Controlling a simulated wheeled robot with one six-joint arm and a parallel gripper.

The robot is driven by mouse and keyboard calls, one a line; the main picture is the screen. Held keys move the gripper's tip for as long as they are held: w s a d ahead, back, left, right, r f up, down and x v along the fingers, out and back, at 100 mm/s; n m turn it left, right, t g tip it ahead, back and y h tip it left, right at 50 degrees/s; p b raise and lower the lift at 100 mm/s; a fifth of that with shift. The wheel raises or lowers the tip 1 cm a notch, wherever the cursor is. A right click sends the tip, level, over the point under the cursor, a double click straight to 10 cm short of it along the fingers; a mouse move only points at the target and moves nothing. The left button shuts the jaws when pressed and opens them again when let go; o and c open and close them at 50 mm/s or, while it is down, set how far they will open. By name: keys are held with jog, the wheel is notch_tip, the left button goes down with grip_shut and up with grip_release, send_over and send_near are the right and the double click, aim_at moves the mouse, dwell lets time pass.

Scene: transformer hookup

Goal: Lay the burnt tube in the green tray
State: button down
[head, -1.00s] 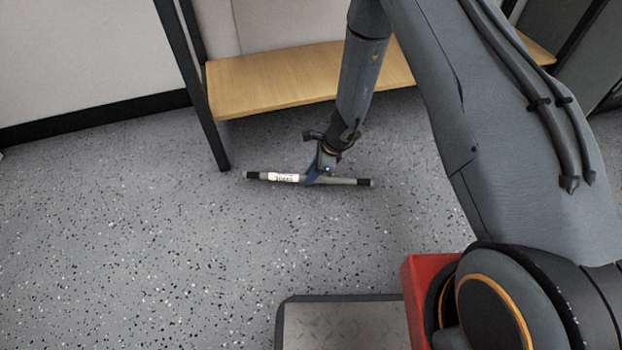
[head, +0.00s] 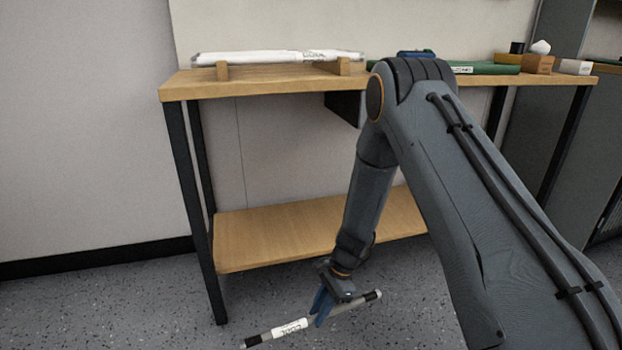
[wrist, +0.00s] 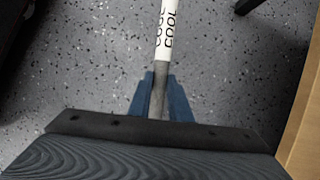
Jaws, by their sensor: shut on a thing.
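My gripper (head: 322,303) is low, in front of the bench, with its blue fingers shut on the burnt tube (head: 345,308). The tube is thin and grey with blackened ends and a white label. It is held near its middle, clear of the floor, and tilts up to the right. In the wrist view the tube (wrist: 163,75) runs away from between the blue fingers (wrist: 160,98), its label reading "COOL". The green tray (head: 485,69) lies on the bench top right of my arm, seen edge-on with a label on its front. My arm hides its left part.
A white tube (head: 275,57) rests on wooden blocks at the left of the bench top (head: 190,86). Right of the tray stand a wooden block (head: 538,64) and a small white-labelled box (head: 573,67). A lower shelf (head: 290,232) and black legs are near my gripper.

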jog(key=s+d+r+n+g+h+p, duration=0.1)
jog(key=s+d+r+n+h, duration=0.15)
jog(key=d+r+n, duration=0.55)
jog(key=s+d+r+n+g+h+p, duration=0.15)
jog(key=s+d+r+n, duration=0.25)
jog(key=d+r+n, duration=0.45)
jog(key=s+r+m+p, duration=0.1)
jog(key=s+r+p, duration=0.2)
jog(key=r+p, duration=0.7)
jog(key=s+r+m+p, duration=0.1)
jog(key=s+r+p, duration=0.3)
jog(key=r+p, duration=0.7)
jog(key=s+r+m+p, duration=0.1)
jog(key=s+r+p, duration=0.2)
jog(key=r+p, duration=0.8)
jog(key=p, duration=0.5)
jog(key=shift+s+d, duration=0.3)
jog(key=shift+d, duration=0.05)
